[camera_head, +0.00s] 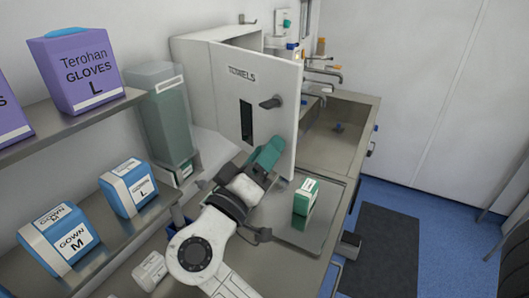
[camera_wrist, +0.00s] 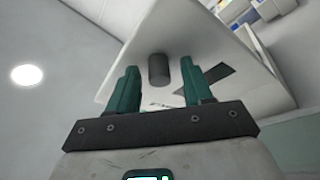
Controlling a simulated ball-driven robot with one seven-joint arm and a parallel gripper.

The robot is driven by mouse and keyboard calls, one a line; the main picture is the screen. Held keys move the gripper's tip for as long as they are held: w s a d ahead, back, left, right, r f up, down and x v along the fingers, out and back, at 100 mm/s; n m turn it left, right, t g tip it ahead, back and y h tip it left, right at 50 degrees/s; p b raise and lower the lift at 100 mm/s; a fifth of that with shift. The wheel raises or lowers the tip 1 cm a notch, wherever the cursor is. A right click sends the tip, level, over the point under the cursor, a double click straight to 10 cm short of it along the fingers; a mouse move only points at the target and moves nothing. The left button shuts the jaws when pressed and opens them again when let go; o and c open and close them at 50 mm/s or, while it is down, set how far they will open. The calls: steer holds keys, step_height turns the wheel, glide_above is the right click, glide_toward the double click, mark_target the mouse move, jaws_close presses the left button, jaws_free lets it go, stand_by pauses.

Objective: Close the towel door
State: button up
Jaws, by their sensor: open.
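The white towel door (camera_head: 278,88), marked TOWELS, stands swung out from the white cabinet (camera_head: 190,48) on the wall. It has a dark slot and a dark knob (camera_head: 271,102) near its free edge. My gripper (camera_head: 268,153) is in front of the door's lower part, below the knob. In the wrist view my gripper (camera_wrist: 158,90) has its two green fingers apart with nothing held. The knob (camera_wrist: 158,69) shows between and beyond the fingertips, on the door's face (camera_wrist: 205,50). I cannot tell whether a finger touches the door.
A green and white box (camera_head: 306,196) stands on a metal tray (camera_head: 310,236) right of my arm. A sink (camera_head: 335,150) with taps lies behind the door. Shelves at left hold glove and gown boxes (camera_head: 128,187). A tall green-grey dispenser (camera_head: 165,115) stands left of the cabinet.

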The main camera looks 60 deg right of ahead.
steer(key=shift+c, duration=0.5)
jaws_close()
steer(key=shift+d+f, duration=0.1)
